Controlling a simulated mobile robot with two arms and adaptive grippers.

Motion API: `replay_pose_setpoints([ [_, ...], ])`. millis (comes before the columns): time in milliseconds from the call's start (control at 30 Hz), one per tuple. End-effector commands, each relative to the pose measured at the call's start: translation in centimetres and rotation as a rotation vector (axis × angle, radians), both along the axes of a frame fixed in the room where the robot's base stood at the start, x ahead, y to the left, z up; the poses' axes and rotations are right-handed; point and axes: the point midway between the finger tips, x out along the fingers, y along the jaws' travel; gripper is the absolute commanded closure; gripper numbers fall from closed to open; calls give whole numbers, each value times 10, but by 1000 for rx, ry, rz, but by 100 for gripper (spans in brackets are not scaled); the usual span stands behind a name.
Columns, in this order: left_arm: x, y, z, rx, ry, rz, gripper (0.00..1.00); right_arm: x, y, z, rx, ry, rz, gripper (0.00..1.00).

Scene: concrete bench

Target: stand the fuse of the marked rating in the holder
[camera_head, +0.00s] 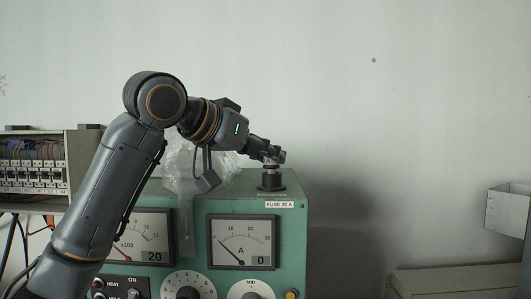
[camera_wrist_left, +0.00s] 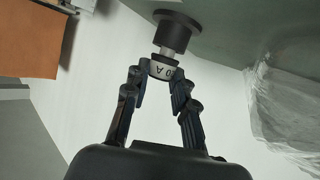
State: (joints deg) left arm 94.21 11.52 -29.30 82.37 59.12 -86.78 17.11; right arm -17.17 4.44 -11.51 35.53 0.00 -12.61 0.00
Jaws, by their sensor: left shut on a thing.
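My left gripper (camera_head: 275,155) is above the right end of the green instrument box, over the black round holder (camera_head: 271,182). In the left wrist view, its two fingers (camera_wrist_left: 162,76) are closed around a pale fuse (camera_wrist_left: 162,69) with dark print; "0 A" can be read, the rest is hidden. The fuse's metal end meets the mouth of the black holder (camera_wrist_left: 176,32), roughly in line with it; how deep it sits I cannot tell. A label reading "FUSE 20 A" (camera_head: 279,204) is on the box front below the holder. My right gripper is not in view.
The green box (camera_head: 293,240) carries dials and meters. A clear plastic bag (camera_head: 200,165) lies on its top, left of the holder, and shows in the wrist view (camera_wrist_left: 285,105). A breaker panel (camera_head: 35,175) stands left. A metal bracket or box (camera_head: 507,210) is far right.

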Motion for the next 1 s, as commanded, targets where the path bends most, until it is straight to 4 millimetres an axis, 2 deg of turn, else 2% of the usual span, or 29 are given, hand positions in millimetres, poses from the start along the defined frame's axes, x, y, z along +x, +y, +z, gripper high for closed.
replay_pose_setpoints([
  [567,0,0,-6,-1,1,0,99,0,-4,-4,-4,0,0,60],
  [600,0,0,-6,-1,1,0,73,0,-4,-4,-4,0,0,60],
  [733,0,0,-6,-1,1,0,48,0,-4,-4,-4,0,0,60],
  [1000,0,0,-6,0,0,0,48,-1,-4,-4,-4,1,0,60],
])
